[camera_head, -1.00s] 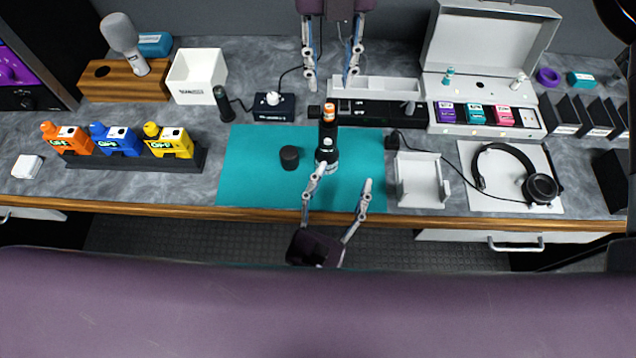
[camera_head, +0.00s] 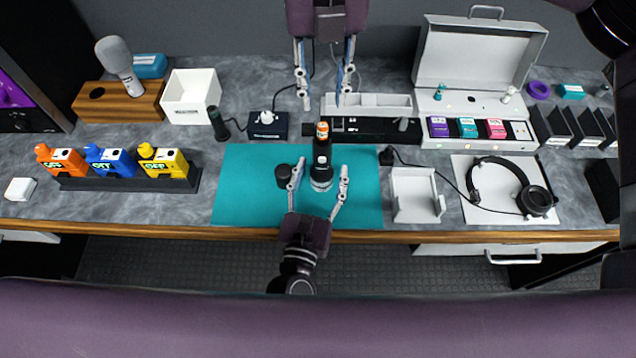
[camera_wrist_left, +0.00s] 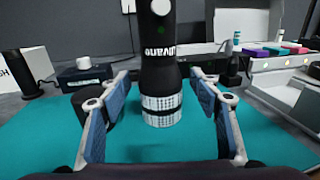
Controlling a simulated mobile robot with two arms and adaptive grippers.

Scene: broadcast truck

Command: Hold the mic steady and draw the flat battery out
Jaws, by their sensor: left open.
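The mic (camera_head: 322,160) is a black handheld body standing on the teal mat (camera_head: 245,185), with an orange-banded top (camera_head: 322,131) and a silver patterned ring near its lower end. In the left wrist view the mic body (camera_wrist_left: 159,70) rises between the fingers. My left gripper (camera_head: 318,172) is open, its fingers on either side of the mic and apart from it. My right gripper (camera_head: 322,100) hangs above and behind the mic, fingers spread and empty. A short black cylinder (camera_head: 283,176) stands just left of the mic, partly behind a left finger. I cannot make out the battery itself.
A white open tray (camera_head: 416,195) lies right of the mat, with headphones (camera_head: 505,185) beyond it. A white case (camera_head: 470,75) holds coloured packs at the back right. A white box (camera_head: 190,97) and a rack of coloured packs (camera_head: 125,180) stand left.

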